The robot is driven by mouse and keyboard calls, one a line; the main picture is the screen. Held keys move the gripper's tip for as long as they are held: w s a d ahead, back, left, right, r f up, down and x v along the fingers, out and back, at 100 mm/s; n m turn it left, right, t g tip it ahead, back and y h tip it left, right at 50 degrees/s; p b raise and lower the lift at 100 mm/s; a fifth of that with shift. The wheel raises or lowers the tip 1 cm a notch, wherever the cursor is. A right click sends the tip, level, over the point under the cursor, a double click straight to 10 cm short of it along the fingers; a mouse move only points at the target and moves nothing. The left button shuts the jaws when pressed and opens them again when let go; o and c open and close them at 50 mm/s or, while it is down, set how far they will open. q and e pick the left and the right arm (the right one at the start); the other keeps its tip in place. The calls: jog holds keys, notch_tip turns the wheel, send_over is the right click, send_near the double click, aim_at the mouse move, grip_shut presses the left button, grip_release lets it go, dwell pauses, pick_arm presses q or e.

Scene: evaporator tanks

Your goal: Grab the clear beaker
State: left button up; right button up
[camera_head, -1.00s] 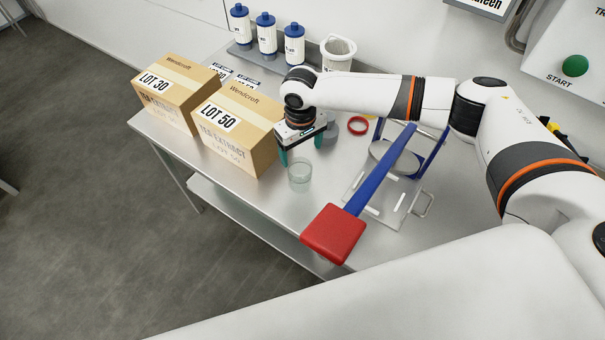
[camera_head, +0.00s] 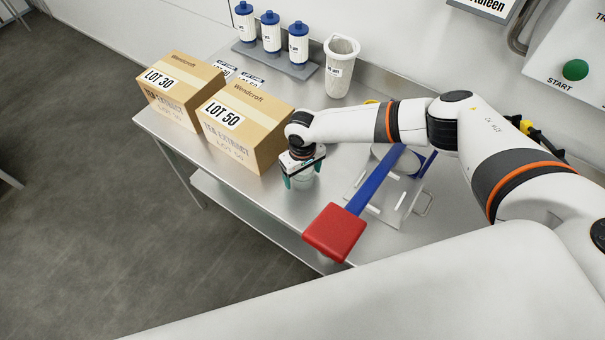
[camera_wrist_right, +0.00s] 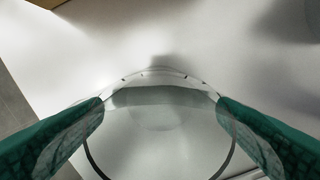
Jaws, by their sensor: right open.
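The clear beaker (camera_wrist_right: 160,125) stands on the steel table between the two green fingers of my right gripper (camera_wrist_right: 160,128) in the right wrist view. The fingers are apart, one on each side of the beaker's rim. Whether they touch the glass cannot be told. In the head view my right gripper (camera_head: 302,180) is over the beaker (camera_head: 304,176), which is mostly hidden by the gripper. My left gripper is not in view.
The LOT 50 box (camera_head: 240,128) stands close to the left of my right gripper, with the LOT 30 box (camera_head: 180,88) beyond it. A press with a blue lever and red pad (camera_head: 335,232) is to the right. Bottles (camera_head: 271,32) and a white strainer cup (camera_head: 340,68) stand behind.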

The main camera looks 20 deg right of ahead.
jog(key=c, duration=1.1)
